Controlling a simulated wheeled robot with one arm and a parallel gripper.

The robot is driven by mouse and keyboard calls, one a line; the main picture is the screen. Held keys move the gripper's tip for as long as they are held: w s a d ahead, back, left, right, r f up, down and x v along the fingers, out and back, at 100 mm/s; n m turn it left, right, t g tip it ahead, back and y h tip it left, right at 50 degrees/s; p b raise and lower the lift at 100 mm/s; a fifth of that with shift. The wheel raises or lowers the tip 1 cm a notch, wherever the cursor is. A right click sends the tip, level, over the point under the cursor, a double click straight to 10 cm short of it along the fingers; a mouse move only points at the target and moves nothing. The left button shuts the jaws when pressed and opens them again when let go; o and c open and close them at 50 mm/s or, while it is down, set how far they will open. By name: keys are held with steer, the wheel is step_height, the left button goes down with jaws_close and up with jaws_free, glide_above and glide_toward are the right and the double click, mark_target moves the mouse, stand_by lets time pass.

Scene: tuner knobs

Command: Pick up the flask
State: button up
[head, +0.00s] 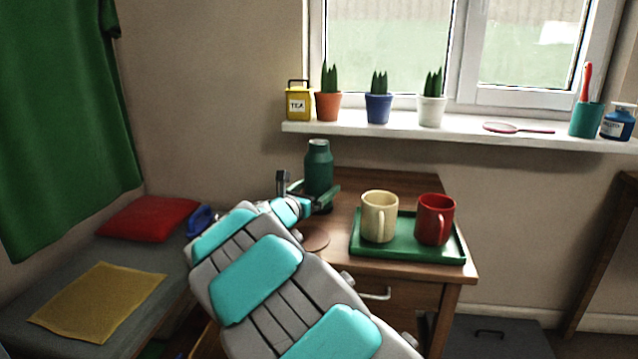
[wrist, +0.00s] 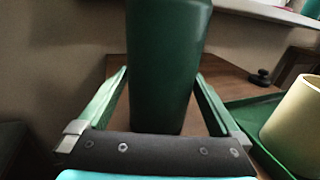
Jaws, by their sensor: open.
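The flask (head: 318,168) is dark green with a grey cap and stands upright on the wooden cabinet, near the wall. In the wrist view the flask (wrist: 166,70) fills the middle, with its top cut off by the frame. My gripper (head: 322,196) is open at the flask's lower part. In the wrist view my gripper (wrist: 162,88) has one green finger on each side of the flask, with a gap showing at the lower part of each side. Whether the fingertips touch the flask I cannot tell.
A green tray (head: 406,254) with a cream mug (head: 379,216) and a red mug (head: 434,219) stands right of the flask. A round brown coaster (head: 314,239) lies in front. The windowsill (head: 460,131) above holds several potted plants and a yellow tea tin (head: 298,104).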

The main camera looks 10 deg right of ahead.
steer(key=shift+w+d, duration=0.3)
jaws_close()
stand_by(0.7)
